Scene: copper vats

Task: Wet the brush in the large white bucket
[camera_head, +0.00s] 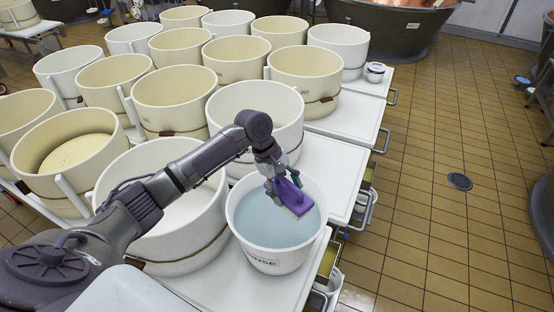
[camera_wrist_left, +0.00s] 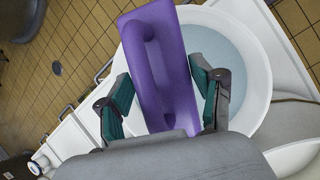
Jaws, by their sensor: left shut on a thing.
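A purple brush (camera_head: 290,194) with a pale bristle side is held tilted over the large white bucket (camera_head: 248,244), which holds bluish water (camera_head: 262,224). My left gripper (camera_head: 281,186) is shut on the brush. In the left wrist view the brush (camera_wrist_left: 160,65) lies between the green-padded fingers of the gripper (camera_wrist_left: 165,105), with the bucket rim (camera_wrist_left: 262,62) behind it. The brush is inside the outline of the bucket's mouth; I cannot tell whether its bristles touch the water. My right gripper is not in view.
White tables carry several cream vats (camera_head: 175,96) to the left of and behind the bucket. A bare white tabletop (camera_head: 335,172) lies to its right. A small lidded pot (camera_head: 375,72) stands farther back.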

